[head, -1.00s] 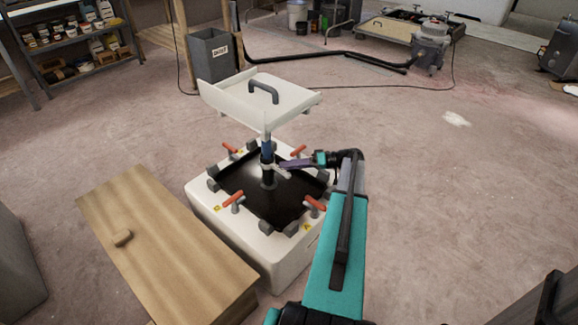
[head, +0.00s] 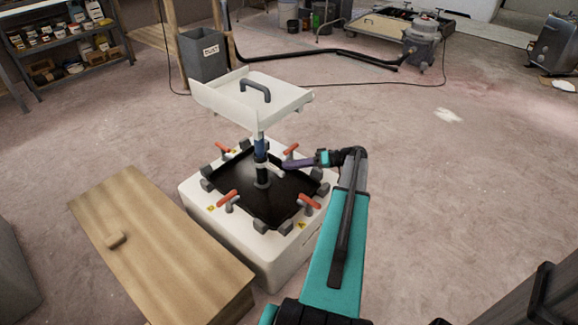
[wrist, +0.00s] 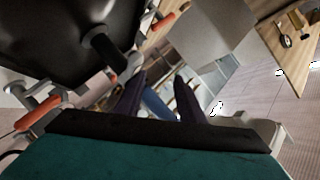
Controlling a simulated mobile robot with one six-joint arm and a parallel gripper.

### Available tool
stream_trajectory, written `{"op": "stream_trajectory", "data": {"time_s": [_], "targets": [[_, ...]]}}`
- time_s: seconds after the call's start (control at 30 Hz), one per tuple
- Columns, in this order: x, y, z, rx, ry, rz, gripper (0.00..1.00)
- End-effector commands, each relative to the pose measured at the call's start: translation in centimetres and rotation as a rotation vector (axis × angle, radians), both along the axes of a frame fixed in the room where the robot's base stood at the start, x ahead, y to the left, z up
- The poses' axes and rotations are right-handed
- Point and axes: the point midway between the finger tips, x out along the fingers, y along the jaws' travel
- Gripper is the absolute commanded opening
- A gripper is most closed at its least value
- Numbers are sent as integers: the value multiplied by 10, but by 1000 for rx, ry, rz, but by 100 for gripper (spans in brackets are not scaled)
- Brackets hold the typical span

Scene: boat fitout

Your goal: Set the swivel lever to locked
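The seat post (head: 262,170) rises from a black panel, with a blue upper section and a pale seat pan on top. The swivel lever (head: 276,170) is a short pale bar at the post's collar, sticking out to the right. Which setting it is at cannot be told. My gripper (head: 285,166) is beside the post, at or very close to the lever's end; contact cannot be told. In the wrist view my gripper's dark fingers (wrist: 158,103) stand apart, with part of the blue post (wrist: 155,104) showing between them, beyond.
Several red-handled clamps (head: 228,198) and grey blocks surround the black panel (head: 245,192) on the white base (head: 230,240). The seat pan (head: 235,101) overhangs the post. A wooden box (head: 150,240) stands at left.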

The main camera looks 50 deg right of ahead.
Motion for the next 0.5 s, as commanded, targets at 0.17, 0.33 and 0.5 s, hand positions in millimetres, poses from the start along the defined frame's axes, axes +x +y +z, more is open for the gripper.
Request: {"op": "stream_trajectory", "data": {"time_s": [0.17, 0.33, 0.5], "targets": [[-8, -3, 2, -1, 0, 0, 36], [-15, -5, 4, -1, -1, 0, 36], [-22, -8, 5, -1, -1, -1, 36]]}}
